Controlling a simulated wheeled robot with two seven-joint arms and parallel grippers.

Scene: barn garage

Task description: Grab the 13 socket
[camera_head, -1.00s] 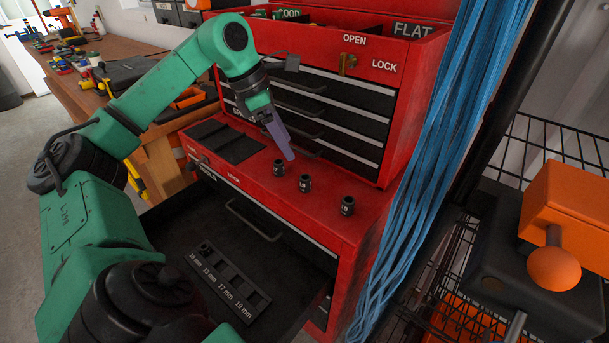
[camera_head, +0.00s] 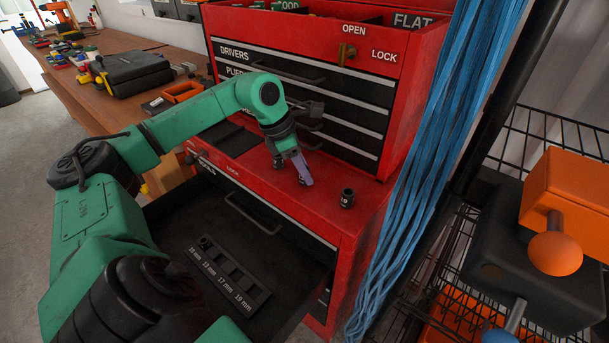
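My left gripper (camera_head: 290,167) is low over the red cabinet's ledge (camera_head: 245,168), its purple finger pointing down. It covers the spot where two of the three dark sockets stood, so those are hidden or merge with its dark parts. Whether its fingers are apart or closed on a socket, I cannot tell. One dark socket (camera_head: 347,198) stands upright on the ledge, right of the gripper and apart from it; its number is too small to read surely. A black socket holder (camera_head: 228,272) marked 10, 13, 17 and 19 mm lies in the open drawer. My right gripper is not in view.
The open drawer (camera_head: 174,208) juts out below the ledge. Drawer fronts (camera_head: 320,112) rise behind the gripper. Blue cords (camera_head: 432,150) hang at the right, beside a wire rack with orange things (camera_head: 570,195). A wooden workbench (camera_head: 85,90) stands at the left.

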